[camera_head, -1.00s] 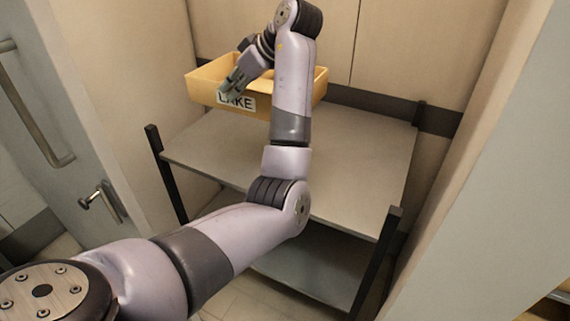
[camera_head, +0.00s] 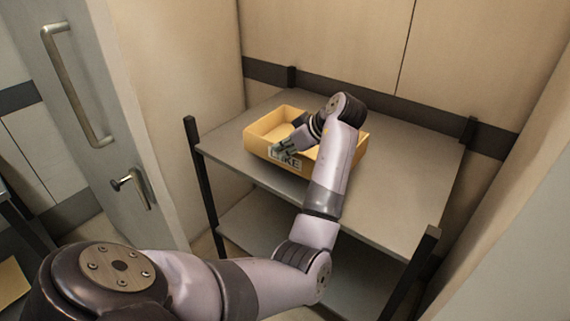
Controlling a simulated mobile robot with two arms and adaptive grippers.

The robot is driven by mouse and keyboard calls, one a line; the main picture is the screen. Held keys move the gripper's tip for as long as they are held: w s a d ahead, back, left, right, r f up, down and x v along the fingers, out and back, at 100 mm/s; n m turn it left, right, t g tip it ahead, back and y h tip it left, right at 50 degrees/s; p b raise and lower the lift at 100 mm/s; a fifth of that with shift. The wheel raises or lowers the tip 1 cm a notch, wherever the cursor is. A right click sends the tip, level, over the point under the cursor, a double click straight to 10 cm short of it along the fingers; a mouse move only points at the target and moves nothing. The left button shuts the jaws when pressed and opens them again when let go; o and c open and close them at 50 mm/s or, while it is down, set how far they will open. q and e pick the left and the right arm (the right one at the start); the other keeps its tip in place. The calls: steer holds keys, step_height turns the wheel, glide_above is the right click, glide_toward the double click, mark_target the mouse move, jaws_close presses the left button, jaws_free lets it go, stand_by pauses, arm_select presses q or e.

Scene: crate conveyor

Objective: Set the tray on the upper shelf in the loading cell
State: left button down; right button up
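The yellow tray (camera_head: 263,148), with a white label partly reading "LAKE", is at the upper shelf (camera_head: 400,190) of a dark-posted rack, over its back left part. It looks level and at or very close to the shelf surface; I cannot tell whether its whole base touches. My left gripper (camera_head: 286,147) is at the tray's near wall, with fingers over the rim by the label, and appears shut on that wall. My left forearm hides the tray's right part. My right gripper is not in view.
A lower shelf (camera_head: 255,228) lies beneath. Black posts (camera_head: 203,185) rise above the shelf corners. A grey door (camera_head: 105,120) with a long handle stands open at left. Walls close in the back and sides. The upper shelf's right and front are clear.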

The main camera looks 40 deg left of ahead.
mark_target(283, 166)
arm_select(q)
step_height(283, 166, down, 2)
steer(key=shift+f, duration=1.95)
steer(key=c, duration=1.8)
jaws_free()
steer(key=shift+f, duration=0.1)
steer(key=b+v, duration=0.1)
steer(key=v, duration=1)
steer(key=shift+b, duration=0.3)
steer(key=shift+d+r, duration=0.35)
steer(key=shift+r, duration=0.15)
